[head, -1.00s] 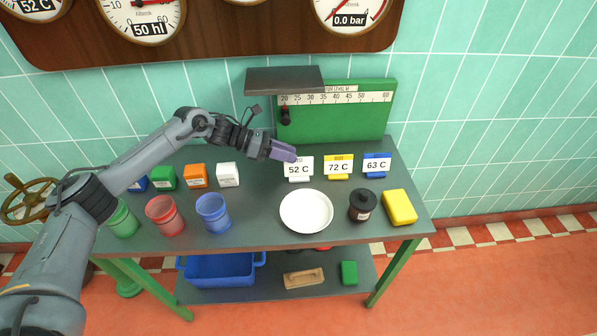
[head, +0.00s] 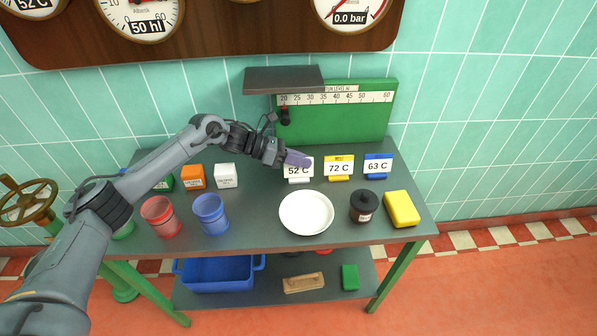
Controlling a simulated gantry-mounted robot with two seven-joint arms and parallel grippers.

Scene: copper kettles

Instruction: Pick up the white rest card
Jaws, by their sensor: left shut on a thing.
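The white rest card (head: 299,173), marked 52 C, stands upright on the dark table, left of the yellow 72 C card (head: 339,167) and the blue 63 C card (head: 377,166). My left gripper (head: 298,159) reaches in from the left, with its purple fingers at the card's top edge. The fingers cover the card's upper part and are shut on it. The card's base appears to be still at the table surface. My right gripper is not in view.
A white plate (head: 306,212) lies in front of the cards, with a black jar (head: 364,206) and a yellow block (head: 402,208) to its right. Blue (head: 210,214) and red (head: 160,216) cups and small boxes stand left. A green board (head: 340,120) rises behind.

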